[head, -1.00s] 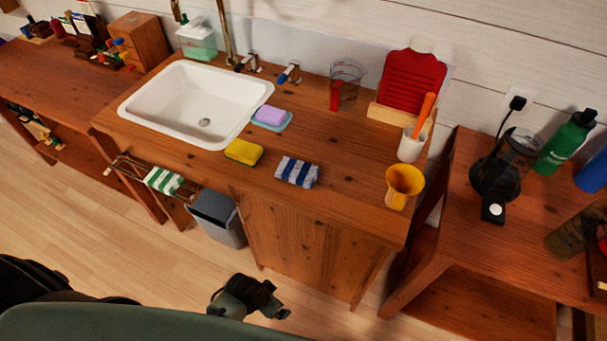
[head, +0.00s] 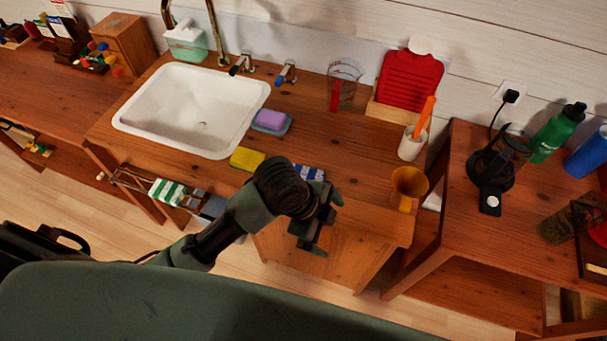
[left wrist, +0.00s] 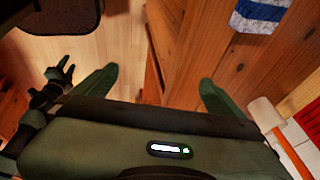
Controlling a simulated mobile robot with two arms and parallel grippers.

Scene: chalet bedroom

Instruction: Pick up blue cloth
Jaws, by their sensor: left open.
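The blue cloth (head: 312,172), striped blue and white, lies folded on the wooden counter near its front edge. In the head view my left arm hides much of it. My left gripper (head: 316,222) is open and empty, in front of the counter edge and apart from the cloth. In the left wrist view the cloth (left wrist: 258,14) shows at the top right, outside the spread fingers of my left gripper (left wrist: 156,90). A dark part at the left of that view looks like my right gripper (left wrist: 52,92); its jaw state is unclear.
A yellow sponge (head: 247,159) lies left of the cloth, beside the white sink (head: 185,105). Counter behind the cloth is clear.

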